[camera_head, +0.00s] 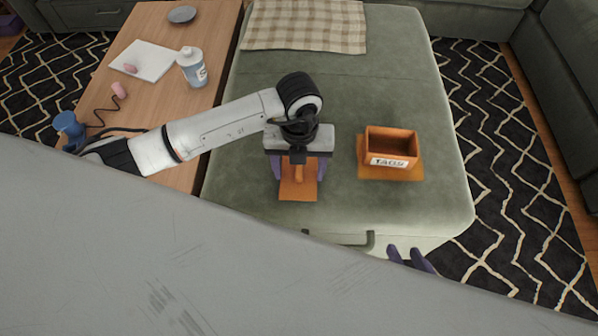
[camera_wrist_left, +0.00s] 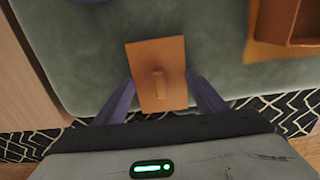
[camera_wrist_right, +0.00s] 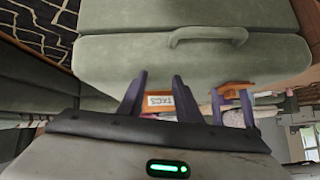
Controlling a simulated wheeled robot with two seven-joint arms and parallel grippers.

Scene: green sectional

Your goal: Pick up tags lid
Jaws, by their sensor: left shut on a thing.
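The tags lid (camera_head: 297,190) is a flat orange-brown square with a raised bar handle on top. My left gripper (camera_head: 297,172) points down over it on the green ottoman, its purple fingers at opposite sides of the lid. The left wrist view shows the lid (camera_wrist_left: 172,54) between the fingers, shut on it. I cannot tell whether the lid touches the ottoman. The orange box labelled TAGS (camera_head: 391,142) stands open-topped to the right of the lid. My right gripper (camera_head: 410,261) is open and empty by the ottoman's front edge; its wrist view shows the label (camera_wrist_right: 158,100) between its fingers.
The green ottoman (camera_head: 340,90) has clear room behind the lid, up to a checked blanket (camera_head: 305,25). The wooden table (camera_head: 130,25) at left holds a bottle (camera_head: 192,68), paper (camera_head: 152,57) and a blue object (camera_head: 68,127). A patterned rug (camera_head: 510,150) lies at right.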

